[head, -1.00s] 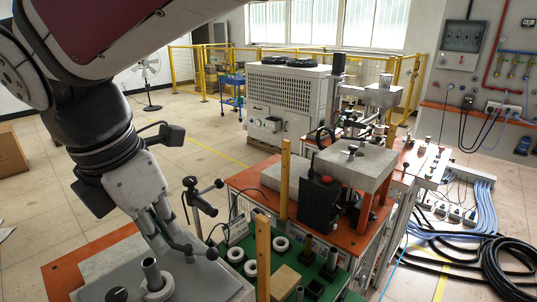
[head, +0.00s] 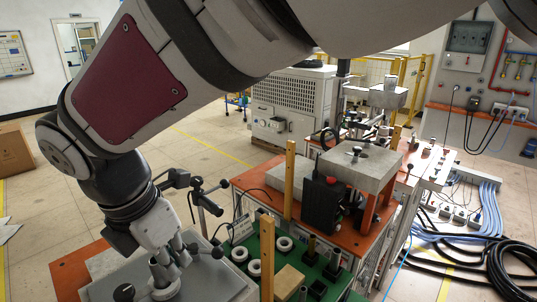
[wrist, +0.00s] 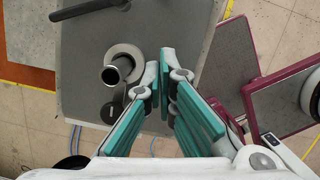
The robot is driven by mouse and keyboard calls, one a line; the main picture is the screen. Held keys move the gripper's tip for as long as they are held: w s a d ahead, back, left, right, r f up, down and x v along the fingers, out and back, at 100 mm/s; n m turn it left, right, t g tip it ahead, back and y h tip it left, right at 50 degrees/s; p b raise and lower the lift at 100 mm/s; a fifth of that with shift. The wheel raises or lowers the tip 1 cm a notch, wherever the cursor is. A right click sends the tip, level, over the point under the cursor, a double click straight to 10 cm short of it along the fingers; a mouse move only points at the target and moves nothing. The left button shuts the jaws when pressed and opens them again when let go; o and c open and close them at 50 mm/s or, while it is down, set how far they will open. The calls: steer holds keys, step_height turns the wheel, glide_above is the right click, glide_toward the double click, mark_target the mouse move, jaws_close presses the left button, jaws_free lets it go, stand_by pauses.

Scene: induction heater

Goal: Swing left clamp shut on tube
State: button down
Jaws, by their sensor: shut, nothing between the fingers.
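A metal tube (wrist: 118,70) stands upright in a light round collar on a grey plate (wrist: 80,55) in the wrist view. The tube (head: 158,272) also shows low in the head view. My gripper (wrist: 160,68) has teal fingers with the tips together and nothing between them. Its tips are just right of the tube in the wrist view, apart from it in the picture. In the head view, a lever with a black ball (head: 218,252) is just right of my gripper. Which part is the left clamp is unclear.
A green board with white rings (head: 240,254) and wooden posts (head: 267,262) stands to the right. A black-handled stand (head: 205,200) rises behind. A heavy press block (head: 360,166) is farther right.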

mark_target(219, 248)
steer(key=x, duration=0.3)
steer(key=shift+d+f, duration=0.1)
steer(key=shift+f, duration=0.15)
steer(key=shift+w+d+f+p, duration=0.1)
steer(key=shift+w+d+p, duration=0.15)
steer(key=shift+w, duration=0.3)
steer(key=shift+w+d+f+p, duration=0.1)
steer(key=shift+w+d+p, duration=0.2)
steer(key=shift+w, duration=0.25)
steer(key=shift+w+d+f, duration=0.15)
steer(key=shift+w+d, duration=0.1)
steer(key=shift+w, duration=0.5)
steer(key=shift+w+d+n, duration=0.3)
steer(key=shift+d+n, duration=0.15)
steer(key=shift+n, duration=0.45)
steer(key=shift+w+d+n+y, duration=0.45)
steer(key=shift+n+y, duration=0.05)
steer(key=shift+n, duration=0.6)
steer(key=w+n, duration=0.1)
steer(key=n, duration=0.1)
steer(key=w+d+n+y, duration=0.1)
steer(key=n, duration=0.1)
steer(key=shift+n+p, duration=0.3)
steer(key=shift+p, duration=0.05)
steer(key=shift+w, duration=1.55)
